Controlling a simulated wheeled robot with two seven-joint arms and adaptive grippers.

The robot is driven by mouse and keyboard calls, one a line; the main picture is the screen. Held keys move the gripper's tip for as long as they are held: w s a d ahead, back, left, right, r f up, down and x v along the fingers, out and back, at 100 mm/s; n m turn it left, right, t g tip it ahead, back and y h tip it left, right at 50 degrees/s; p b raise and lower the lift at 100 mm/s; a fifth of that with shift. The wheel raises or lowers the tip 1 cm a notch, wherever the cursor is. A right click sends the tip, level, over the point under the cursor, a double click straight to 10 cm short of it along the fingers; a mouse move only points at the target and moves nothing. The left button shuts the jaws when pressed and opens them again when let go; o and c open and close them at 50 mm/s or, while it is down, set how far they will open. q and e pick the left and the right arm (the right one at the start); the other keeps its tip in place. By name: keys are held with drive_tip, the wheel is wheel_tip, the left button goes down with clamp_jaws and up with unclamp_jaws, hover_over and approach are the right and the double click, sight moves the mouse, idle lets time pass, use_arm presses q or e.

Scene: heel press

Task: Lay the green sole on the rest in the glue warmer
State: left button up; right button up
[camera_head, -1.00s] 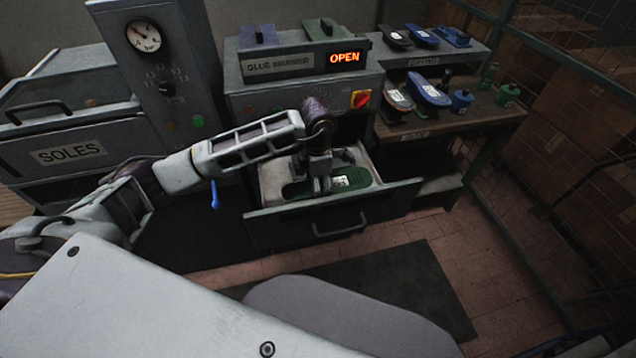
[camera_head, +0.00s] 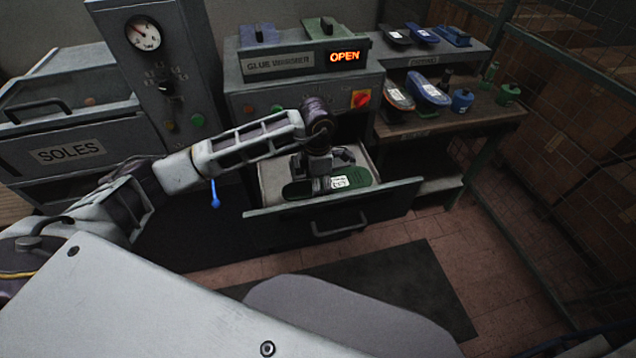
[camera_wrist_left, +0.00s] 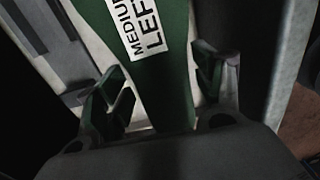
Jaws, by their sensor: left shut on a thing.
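The green sole (camera_head: 353,177) has a white label and lies across the open drawer of the glue warmer (camera_head: 300,87). In the left wrist view the sole (camera_wrist_left: 180,85) fills the middle, and its label reads "MEDIUM LEF". My left gripper (camera_head: 321,187) is over the middle of the sole, reaching down into the drawer. In the wrist view its two fingers (camera_wrist_left: 158,95) stand on either side of the sole, shut on it. The rest under the sole is mostly hidden; I cannot tell whether the sole touches it. My right gripper is not in view.
The open drawer front (camera_head: 335,212) with its handle sticks out over the floor. The SOLES cabinet (camera_head: 70,150) stands at left. A side bench (camera_head: 455,122) at right holds more soles and small pots. The warmer's sign reads OPEN.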

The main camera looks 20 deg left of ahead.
use_arm(q)
drive_tip(key=shift+f+b, duration=0.4)
idle(0.5)
drive_tip(key=o, duration=1.2)
drive_tip(key=shift+c, duration=0.2)
drive_tip(key=shift+r, duration=0.1)
wheel_tip(320, 180, up, 12)
idle(0.5)
wheel_tip(320, 180, up, 9)
drive_tip(key=p, duration=0.9)
drive_tip(key=shift+r+p, duration=0.4)
drive_tip(key=shift+p, duration=0.15)
